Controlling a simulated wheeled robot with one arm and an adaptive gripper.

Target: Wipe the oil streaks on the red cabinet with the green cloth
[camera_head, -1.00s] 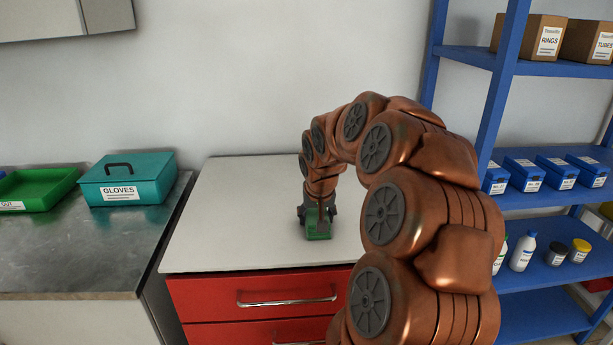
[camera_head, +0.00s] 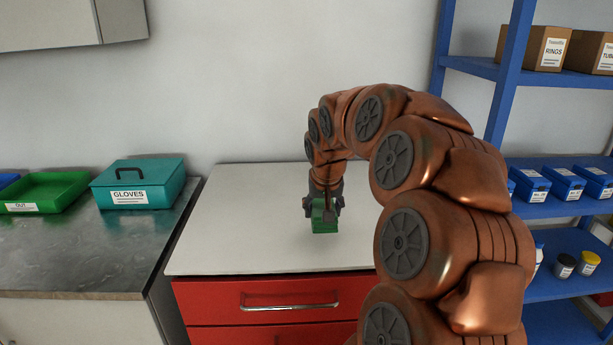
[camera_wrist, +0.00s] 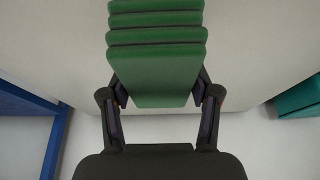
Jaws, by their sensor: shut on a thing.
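The green cloth (camera_head: 324,222) is a folded stack of several layers, held over the white top of the red cabinet (camera_head: 210,303). In the wrist view the cloth (camera_wrist: 156,60) sits between the two dark fingers of my gripper (camera_wrist: 160,98), which is shut on it. In the head view my gripper (camera_head: 323,207) points down near the middle of the white top. I cannot tell whether the cloth touches the top. No oil streaks show on the visible part of the cabinet, and my arm hides its right side.
A metal-topped counter (camera_head: 70,260) stands at left with a teal gloves box (camera_head: 140,184) and a green tray (camera_head: 45,190). A blue shelf (camera_head: 560,210) with boxes and bottles stands at right. The white top (camera_head: 240,200) around the cloth is clear.

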